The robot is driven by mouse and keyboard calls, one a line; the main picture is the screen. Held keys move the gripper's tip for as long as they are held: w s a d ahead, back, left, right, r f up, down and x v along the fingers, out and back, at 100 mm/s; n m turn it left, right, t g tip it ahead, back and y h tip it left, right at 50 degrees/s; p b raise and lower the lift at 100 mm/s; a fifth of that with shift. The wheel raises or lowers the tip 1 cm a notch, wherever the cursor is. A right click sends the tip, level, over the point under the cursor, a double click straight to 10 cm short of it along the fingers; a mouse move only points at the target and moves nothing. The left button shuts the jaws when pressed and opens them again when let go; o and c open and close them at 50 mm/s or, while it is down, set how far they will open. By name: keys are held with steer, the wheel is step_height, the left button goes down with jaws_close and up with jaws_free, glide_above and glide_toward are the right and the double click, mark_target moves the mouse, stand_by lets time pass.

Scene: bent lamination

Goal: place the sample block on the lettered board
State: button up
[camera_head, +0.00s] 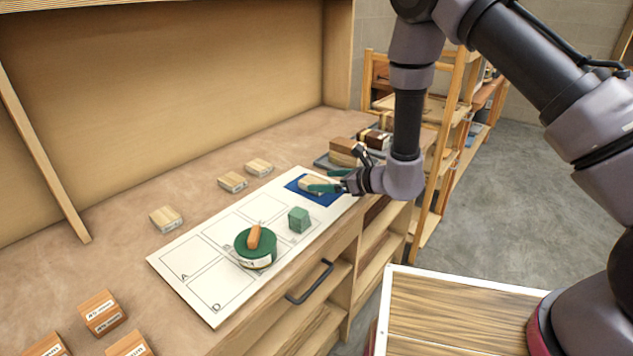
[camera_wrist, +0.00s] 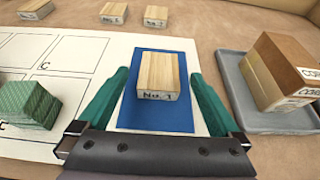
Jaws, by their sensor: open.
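A pale wooden block labelled No. 1 (camera_wrist: 157,76) lies flat on a blue mat (camera_wrist: 160,121) at the right end of the white lettered board (camera_head: 211,297). The block also shows in the head view (camera_head: 309,185), partly hidden by my gripper. My gripper (camera_wrist: 160,92) is open, with one green finger on each side of the block and a gap on both sides. The board has outlined squares; A, D and C can be read. A green block (camera_head: 299,220) and a green round tin (camera_head: 255,250) with an orange piece on top stand on the board.
Several pale blocks (camera_head: 166,219) lie behind the board. Labelled brown blocks (camera_head: 100,312) stand at the front left. A grey tray (camera_wrist: 240,112) with larger wooden blocks (camera_wrist: 284,72) is close to my gripper's right.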

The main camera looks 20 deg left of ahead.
steer(key=v, duration=0.7)
steer(key=shift+s+d, duration=0.1)
steer(key=shift+d, duration=0.1)
steer(key=s+d+r+n+g, duration=0.2)
steer(key=r+n, duration=0.1)
steer(key=r, duration=0.5)
steer(key=s+d+r+n+g+y, duration=0.1)
steer(key=s+d+r+n+g, duration=0.15)
steer(key=r, duration=0.55)
steer(key=s+d+r+n+g, duration=0.15)
steer(key=r+n, duration=0.25)
steer(key=r, duration=0.4)
steer(key=s+d+r+n+t+h, duration=0.2)
steer(key=d+r+n+h, duration=0.1)
steer(key=d, duration=0.7)
steer(key=s+d+r+n+t+h, duration=0.2)
steer(key=s+d+r+t+h, duration=0.1)
steer(key=d, duration=0.6)
steer(key=s+d+r+n+t+h, duration=0.3)
steer(key=d+r+h, duration=0.2)
steer(key=d, duration=0.5)
steer(key=shift+s+d+r+n, duration=0.2)
steer(key=shift+d+r+n, duration=0.15)
steer(key=shift+r, duration=0.2)
